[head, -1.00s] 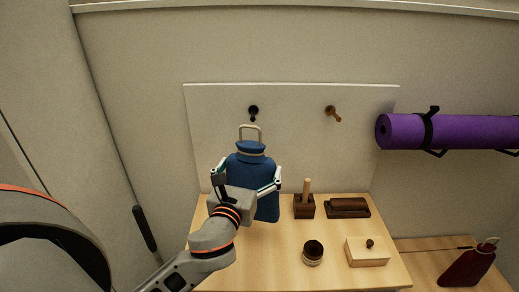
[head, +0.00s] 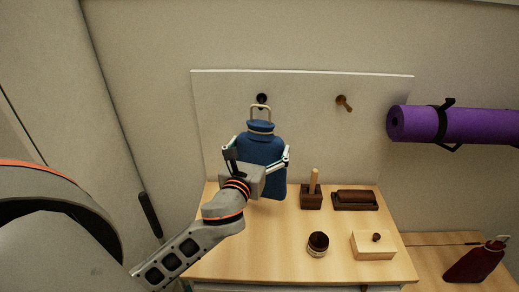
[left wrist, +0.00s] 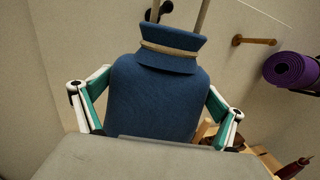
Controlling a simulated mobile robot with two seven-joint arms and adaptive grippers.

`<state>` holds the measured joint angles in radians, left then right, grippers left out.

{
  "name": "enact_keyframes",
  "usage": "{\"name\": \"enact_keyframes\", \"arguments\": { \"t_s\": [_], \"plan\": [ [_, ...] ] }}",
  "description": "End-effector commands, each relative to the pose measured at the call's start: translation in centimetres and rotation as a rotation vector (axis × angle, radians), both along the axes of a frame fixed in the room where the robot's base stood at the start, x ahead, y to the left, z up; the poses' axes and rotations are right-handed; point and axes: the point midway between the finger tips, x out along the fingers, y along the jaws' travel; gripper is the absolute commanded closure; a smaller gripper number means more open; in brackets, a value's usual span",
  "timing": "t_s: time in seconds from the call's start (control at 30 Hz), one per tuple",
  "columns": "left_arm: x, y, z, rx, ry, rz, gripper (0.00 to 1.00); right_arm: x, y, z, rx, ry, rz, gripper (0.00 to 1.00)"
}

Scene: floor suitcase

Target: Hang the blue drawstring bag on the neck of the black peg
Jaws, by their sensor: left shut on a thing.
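The blue drawstring bag (head: 262,150) hangs upright in my left gripper (head: 261,158), whose fingers are shut on its sides. Its stiff beige loop (head: 270,112) stands up above the gathered neck. The black peg (head: 262,98) is on the white board, and the loop's top overlaps its lower part in the head view. In the left wrist view, the bag (left wrist: 158,95) fills the middle, and the black peg (left wrist: 163,9) shows at the top edge near the loop's left side. I cannot tell whether the loop is around the peg or in front of it. My right gripper is out of view.
A brown peg (head: 343,102) is to the right on the board (head: 220,95). A purple mat roll (head: 470,125) is on wall brackets. The wooden tabletop (head: 250,240) holds dark and light wooden items and a small jar (head: 318,244). A red bag (head: 475,262) stands lower right.

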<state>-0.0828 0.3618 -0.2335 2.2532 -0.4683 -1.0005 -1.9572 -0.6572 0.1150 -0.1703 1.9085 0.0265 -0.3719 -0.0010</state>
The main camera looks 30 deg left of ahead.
Motion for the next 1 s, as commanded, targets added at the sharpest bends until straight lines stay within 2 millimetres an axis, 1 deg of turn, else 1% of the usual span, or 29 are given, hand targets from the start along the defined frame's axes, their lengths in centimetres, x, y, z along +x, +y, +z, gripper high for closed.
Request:
{"name": "enact_keyframes", "arguments": {
  "t_s": [0.27, 1.0],
  "plan": [
    [1.3, 0.8, 0.1, 0.000, -0.003, 0.001, 0.60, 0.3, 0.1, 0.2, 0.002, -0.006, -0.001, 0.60],
    [4.5, 2.8, -0.2, 0.001, -0.004, 0.001, 0.60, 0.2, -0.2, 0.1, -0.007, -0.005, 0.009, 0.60]
  ]
}}
